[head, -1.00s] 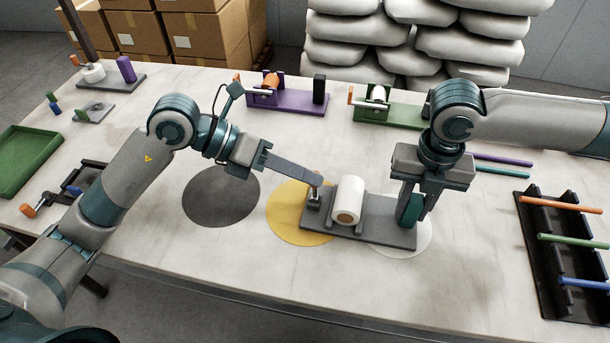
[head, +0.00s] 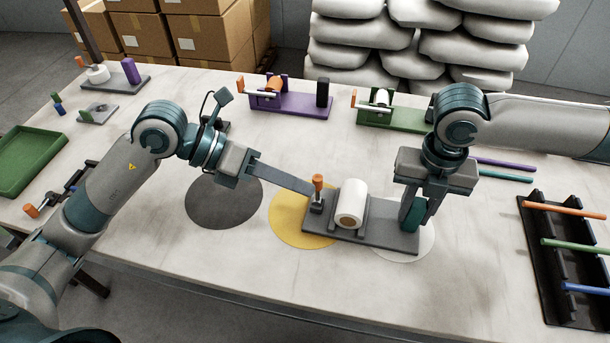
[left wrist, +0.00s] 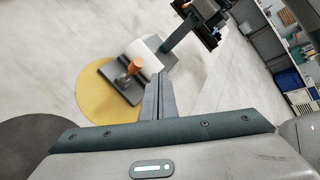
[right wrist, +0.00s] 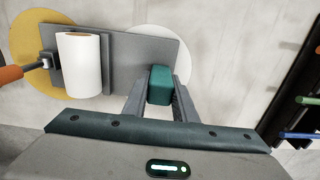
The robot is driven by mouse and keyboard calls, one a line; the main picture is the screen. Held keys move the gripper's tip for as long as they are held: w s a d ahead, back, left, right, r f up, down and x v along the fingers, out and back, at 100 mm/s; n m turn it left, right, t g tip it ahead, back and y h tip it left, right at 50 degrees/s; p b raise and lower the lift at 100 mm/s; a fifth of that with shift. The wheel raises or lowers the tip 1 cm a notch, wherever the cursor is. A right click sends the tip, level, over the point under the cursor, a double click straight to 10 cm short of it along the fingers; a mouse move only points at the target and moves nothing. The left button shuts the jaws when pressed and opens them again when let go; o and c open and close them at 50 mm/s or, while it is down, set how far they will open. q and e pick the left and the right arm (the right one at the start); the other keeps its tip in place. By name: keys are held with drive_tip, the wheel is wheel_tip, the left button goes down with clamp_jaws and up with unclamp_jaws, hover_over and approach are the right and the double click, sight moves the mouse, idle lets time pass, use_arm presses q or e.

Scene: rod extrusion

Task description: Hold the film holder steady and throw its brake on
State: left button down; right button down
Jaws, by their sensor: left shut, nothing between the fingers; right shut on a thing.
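The film holder is a grey base plate (head: 382,236) with a white film roll (head: 349,204) lying across it. It lies partly over the yellow disc and the white disc. Its brake lever with an orange knob (head: 318,182) stands upright at the left end, and the knob also shows in the left wrist view (left wrist: 135,65). My left gripper (head: 308,191) is shut and empty, its fingertips right beside the lever; I cannot tell whether they touch. My right gripper (head: 413,222) is shut on the holder's teal grip block (right wrist: 160,85) at the right end.
A purple holder (head: 295,101) and a green holder (head: 400,119) stand at the back. A black rack (head: 545,250) with coloured rods is at the right. A green tray (head: 30,150) lies at the far left. A dark disc (head: 224,205) lies below my left arm.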

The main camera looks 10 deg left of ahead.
use_arm(q)
drive_tip(key=s+a+r, duration=0.2)
drive_tip(key=s+r, duration=0.1)
drive_tip(key=r, duration=0.6)
drive_tip(key=shift+a+r, duration=0.2)
drive_tip(key=shift+r, duration=0.15)
idle(0.3)
use_arm(e)
drive_tip(key=c, duration=0.9)
unclamp_jaws()
drive_tip(key=shift+r, duration=0.1)
use_arm(q)
wheel_tip(320, 180, up, 8)
drive_tip(key=p, duration=0.8)
drive_tip(key=shift+r+p, duration=0.25)
drive_tip(key=shift+p, duration=0.05)
use_arm(e)
drive_tip(key=shift+r, duration=3.4)
use_arm(q)
drive_tip(key=shift+r, duration=0.1)
use_arm(e)
drive_tip(key=shift+r, duration=0.1)
